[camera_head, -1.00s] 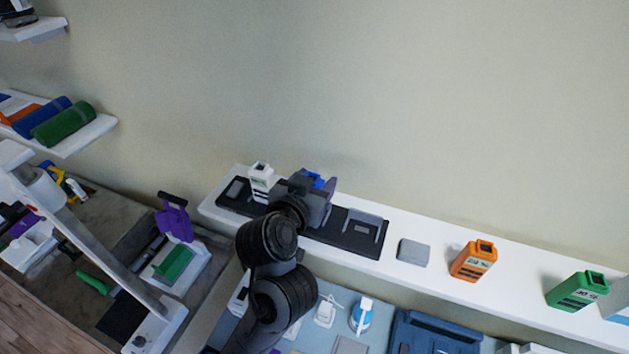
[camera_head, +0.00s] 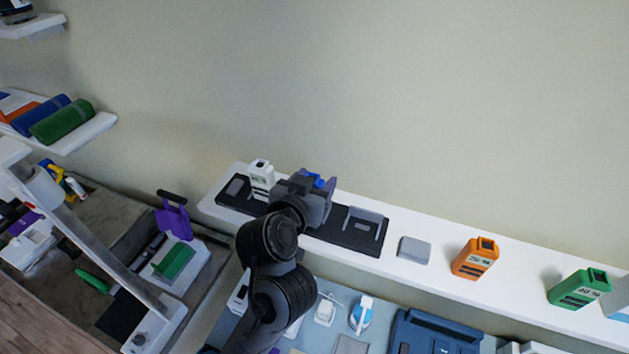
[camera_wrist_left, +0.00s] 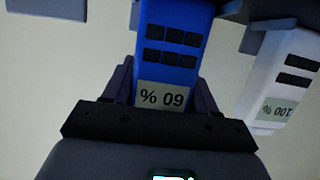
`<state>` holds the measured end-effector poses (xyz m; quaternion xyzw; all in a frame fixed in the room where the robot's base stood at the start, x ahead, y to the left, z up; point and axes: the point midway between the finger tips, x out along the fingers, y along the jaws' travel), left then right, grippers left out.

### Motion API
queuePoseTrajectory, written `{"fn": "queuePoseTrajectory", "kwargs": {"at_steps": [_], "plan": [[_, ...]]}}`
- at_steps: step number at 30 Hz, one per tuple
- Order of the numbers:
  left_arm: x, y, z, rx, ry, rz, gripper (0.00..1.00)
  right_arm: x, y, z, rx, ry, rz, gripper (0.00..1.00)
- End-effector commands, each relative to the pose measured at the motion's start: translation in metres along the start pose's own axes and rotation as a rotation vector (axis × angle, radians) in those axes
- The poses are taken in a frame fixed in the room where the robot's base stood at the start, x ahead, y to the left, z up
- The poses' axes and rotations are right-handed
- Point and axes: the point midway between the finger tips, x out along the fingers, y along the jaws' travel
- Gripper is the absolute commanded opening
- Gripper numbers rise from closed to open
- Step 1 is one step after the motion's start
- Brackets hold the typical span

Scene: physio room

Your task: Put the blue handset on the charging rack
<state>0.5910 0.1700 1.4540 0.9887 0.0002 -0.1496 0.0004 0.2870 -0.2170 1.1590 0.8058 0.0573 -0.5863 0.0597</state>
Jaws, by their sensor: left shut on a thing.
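The blue handset (camera_wrist_left: 172,52) fills the middle of the left wrist view, with a label reading 60 % upside down. My left gripper (camera_wrist_left: 160,90) is shut on it, one finger on each side. In the head view only a small blue part of the handset (camera_head: 319,181) shows past my left gripper (camera_head: 308,188), which hides the rest. The gripper is over the middle of the black charging rack (camera_head: 352,238) on the white shelf. Whether the handset touches the rack is hidden. A white handset (camera_head: 262,175) stands in the rack's left part. My right gripper is not in view.
The white handset also shows in the left wrist view (camera_wrist_left: 278,75), close beside the blue one. A grey block (camera_head: 413,250), an orange handset (camera_head: 474,259) and a green handset (camera_head: 579,290) are on the shelf to the right. The rack's right slot looks empty.

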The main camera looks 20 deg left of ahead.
Motion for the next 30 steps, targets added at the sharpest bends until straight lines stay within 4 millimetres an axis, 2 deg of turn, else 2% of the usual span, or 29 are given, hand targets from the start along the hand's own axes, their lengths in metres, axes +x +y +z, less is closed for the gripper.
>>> {"fn": "queuePoseTrajectory", "kwargs": {"at_steps": [12, 13, 18, 19, 30], "plan": [[0.0001, 0.0001, 0.0006, 0.0, 0.001, 0.0, 0.23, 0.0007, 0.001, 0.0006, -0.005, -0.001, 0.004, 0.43], [0.0001, 0.0, 0.0006, 0.0, 0.001, 0.0, 0.59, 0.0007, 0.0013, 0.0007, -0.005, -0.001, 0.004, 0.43], [0.0002, 0.0001, 0.0007, 0.0, 0.001, 0.0, 0.85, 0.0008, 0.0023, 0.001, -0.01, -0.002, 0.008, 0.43], [0.0002, 0.0001, 0.0007, 0.001, 0.001, 0.0, 0.87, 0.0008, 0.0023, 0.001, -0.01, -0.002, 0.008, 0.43], [-0.0041, -0.0002, -0.0007, 0.002, 0.001, 0.0, 0.87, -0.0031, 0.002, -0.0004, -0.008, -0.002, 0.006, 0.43]]}}
